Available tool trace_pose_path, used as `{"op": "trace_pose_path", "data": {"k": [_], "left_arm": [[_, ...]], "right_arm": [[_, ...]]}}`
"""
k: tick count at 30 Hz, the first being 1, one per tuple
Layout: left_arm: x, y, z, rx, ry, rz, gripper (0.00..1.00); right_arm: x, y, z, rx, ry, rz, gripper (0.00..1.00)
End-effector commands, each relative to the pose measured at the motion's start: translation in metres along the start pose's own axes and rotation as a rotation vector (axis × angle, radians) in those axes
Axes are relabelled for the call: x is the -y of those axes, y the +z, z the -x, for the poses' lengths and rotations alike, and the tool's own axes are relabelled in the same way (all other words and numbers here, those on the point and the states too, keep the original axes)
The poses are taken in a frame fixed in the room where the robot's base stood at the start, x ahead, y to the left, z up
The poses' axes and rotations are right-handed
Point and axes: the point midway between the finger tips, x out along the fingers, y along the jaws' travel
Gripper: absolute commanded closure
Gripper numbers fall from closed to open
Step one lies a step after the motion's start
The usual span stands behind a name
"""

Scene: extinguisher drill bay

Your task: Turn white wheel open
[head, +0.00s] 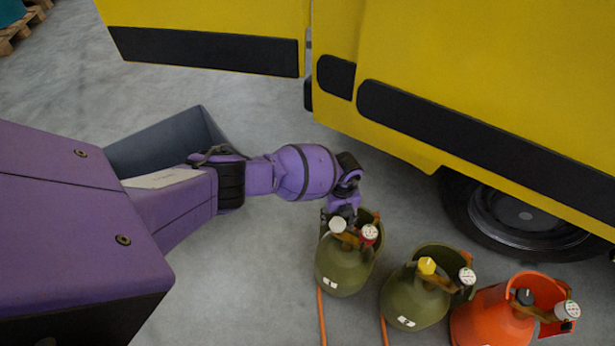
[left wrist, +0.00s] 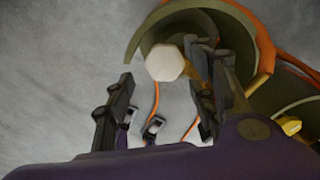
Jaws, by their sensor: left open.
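The white wheel (head: 338,225) sits on top of the leftmost green cylinder (head: 342,272), beside a round gauge with a red rim (head: 369,233). My left gripper (head: 343,207) is open and empty, just behind the white wheel in the head view. In the left wrist view the white wheel (left wrist: 165,62) shows as a pale many-sided knob near the fingertips, between the two spread fingers in the picture. Its exact depth relative to the fingertips, and any touch with the right-hand finger, I cannot tell. My right gripper is not in view.
A second green cylinder (head: 412,303) with a yellow wheel (head: 427,266) and an orange cylinder (head: 490,322) with a black wheel (head: 525,297) stand to the right. Orange hoses (head: 321,318) lie on the floor in front. A yellow vehicle (head: 420,70) stands behind.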

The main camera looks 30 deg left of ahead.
Motion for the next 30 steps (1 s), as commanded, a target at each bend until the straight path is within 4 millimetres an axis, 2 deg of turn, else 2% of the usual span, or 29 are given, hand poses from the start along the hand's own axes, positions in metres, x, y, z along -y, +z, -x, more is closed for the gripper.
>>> {"op": "trace_pose_path", "data": {"k": [1,6,12,18,30], "left_arm": [[0.002,0.003,0.013,0.006,-0.006,-0.004,0.48],[0.002,0.004,0.047,0.007,-0.004,-0.003,0.48],[0.001,0.003,0.076,0.005,-0.002,0.000,0.48],[0.000,0.003,0.086,0.005,0.000,0.001,0.48],[0.000,0.003,0.086,0.005,0.000,0.001,0.48]], "right_arm": [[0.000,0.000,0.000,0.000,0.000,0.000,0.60],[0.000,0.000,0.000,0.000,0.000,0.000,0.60],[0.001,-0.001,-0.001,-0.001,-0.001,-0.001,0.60],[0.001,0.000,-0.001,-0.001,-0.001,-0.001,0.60],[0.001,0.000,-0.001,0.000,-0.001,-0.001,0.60]]}}
